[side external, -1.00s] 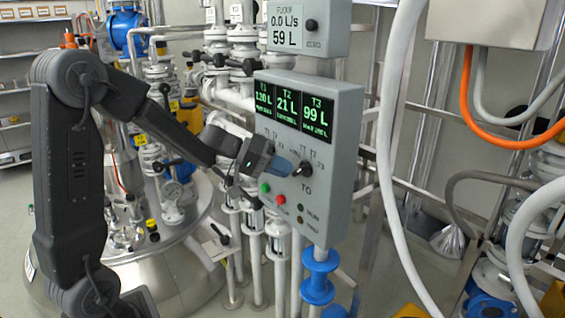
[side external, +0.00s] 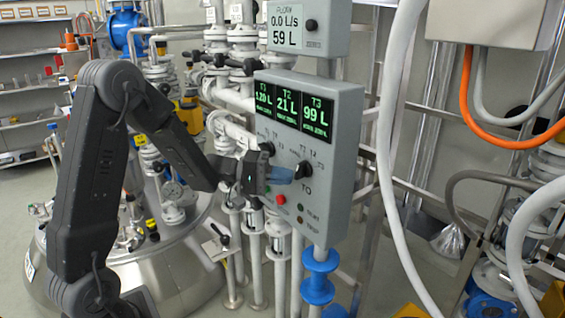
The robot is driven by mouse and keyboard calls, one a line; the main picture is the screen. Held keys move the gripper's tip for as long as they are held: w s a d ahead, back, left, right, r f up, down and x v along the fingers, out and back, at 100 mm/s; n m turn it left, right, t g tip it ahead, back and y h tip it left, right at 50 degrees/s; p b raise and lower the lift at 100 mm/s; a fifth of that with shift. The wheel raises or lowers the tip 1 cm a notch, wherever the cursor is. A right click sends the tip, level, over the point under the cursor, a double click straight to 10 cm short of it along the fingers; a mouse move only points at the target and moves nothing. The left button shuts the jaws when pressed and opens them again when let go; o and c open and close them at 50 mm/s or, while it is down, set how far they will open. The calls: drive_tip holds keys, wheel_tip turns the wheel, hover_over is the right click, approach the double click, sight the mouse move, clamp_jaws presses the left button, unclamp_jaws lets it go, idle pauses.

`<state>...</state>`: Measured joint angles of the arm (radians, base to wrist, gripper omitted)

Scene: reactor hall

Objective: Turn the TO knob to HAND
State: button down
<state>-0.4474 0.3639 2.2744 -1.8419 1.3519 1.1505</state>
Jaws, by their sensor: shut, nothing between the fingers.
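The TO knob (side external: 303,170) is a black round knob on the right side of the grey control panel (side external: 335,190), with position labels above it and "TO" below it. My gripper (side external: 287,175) has blue fingertips, shut with nothing between them, just left of the TO knob. I cannot tell whether the fingertips touch the panel or the knob. The small labels are too blurred to read surely.
The panel's screen (side external: 292,104) shows T1, T2 and T3 in litres. A red button (side external: 280,199) sits below my gripper. A flow display box (side external: 308,26) hangs above. A pale hose (side external: 388,150) runs down right of the panel, and pipes stand behind.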

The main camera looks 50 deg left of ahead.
drive_tip(key=shift+d+f+n+t+h, duration=0.5)
drive_tip(key=shift+n+t+h, duration=0.2)
drive_tip(key=shift+n, duration=0.3)
drive_tip(key=shift+d+f, duration=0.15)
drive_tip(key=shift+d, duration=0.05)
drive_tip(key=shift+d+f, duration=0.25)
drive_tip(key=shift+d, duration=0.75)
idle(0.7)
